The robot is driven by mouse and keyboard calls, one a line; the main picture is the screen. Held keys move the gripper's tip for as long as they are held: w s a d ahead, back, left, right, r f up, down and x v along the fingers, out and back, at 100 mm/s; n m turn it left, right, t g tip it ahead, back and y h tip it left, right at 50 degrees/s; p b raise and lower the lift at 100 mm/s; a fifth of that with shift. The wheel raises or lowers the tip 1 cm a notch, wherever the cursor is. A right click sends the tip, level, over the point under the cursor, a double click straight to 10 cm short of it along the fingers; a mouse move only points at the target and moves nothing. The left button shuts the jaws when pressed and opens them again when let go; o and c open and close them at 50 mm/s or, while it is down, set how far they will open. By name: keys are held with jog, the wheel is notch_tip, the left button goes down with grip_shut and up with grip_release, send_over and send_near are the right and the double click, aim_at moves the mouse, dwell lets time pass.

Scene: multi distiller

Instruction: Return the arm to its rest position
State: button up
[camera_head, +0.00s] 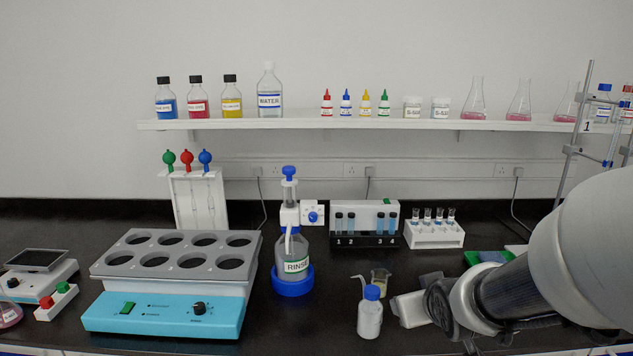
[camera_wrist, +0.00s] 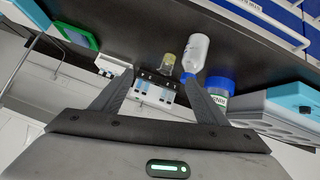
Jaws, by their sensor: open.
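My arm (camera_head: 580,255) reaches in from the right side of the head view, over the right part of the bench. My gripper (camera_wrist: 158,76) shows in the wrist view with its two dark fingers spread apart and nothing between them. In the head view the gripper is low over the bench, right of a white wash bottle with a blue cap (camera_head: 370,315) and a small beaker of yellowish liquid (camera_head: 380,282). The wrist view is turned over; the wash bottle (camera_wrist: 196,52) and beaker (camera_wrist: 167,63) appear beyond the fingertips. The arm partly hides the bench at the right.
A RINSE dispenser bottle (camera_head: 292,262) stands mid-bench, left of the wash bottle. A blue-and-grey heating block (camera_head: 165,315) is at left. A vial stand (camera_head: 365,220) and white tube rack (camera_head: 434,235) are behind. A metal stand (camera_head: 575,140) rises at right. A shelf (camera_head: 350,124) holds several bottles.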

jog(key=s+a+r+m+g+y, duration=0.1)
jog(key=s+a+r+g, duration=0.2)
jog(key=s, duration=0.7)
jog(key=s+a+r+m+g, duration=0.1)
jog(key=s+a+r, duration=0.3)
jog(key=s, duration=0.6)
notch_tip(320, 180, up, 14)
jog(key=d+p, duration=0.1)
jog(key=p, duration=1.1)
jog(key=shift+w+f+p, duration=0.15)
jog(key=shift+f+p, duration=0.1)
jog(key=shift+p, duration=0.15)
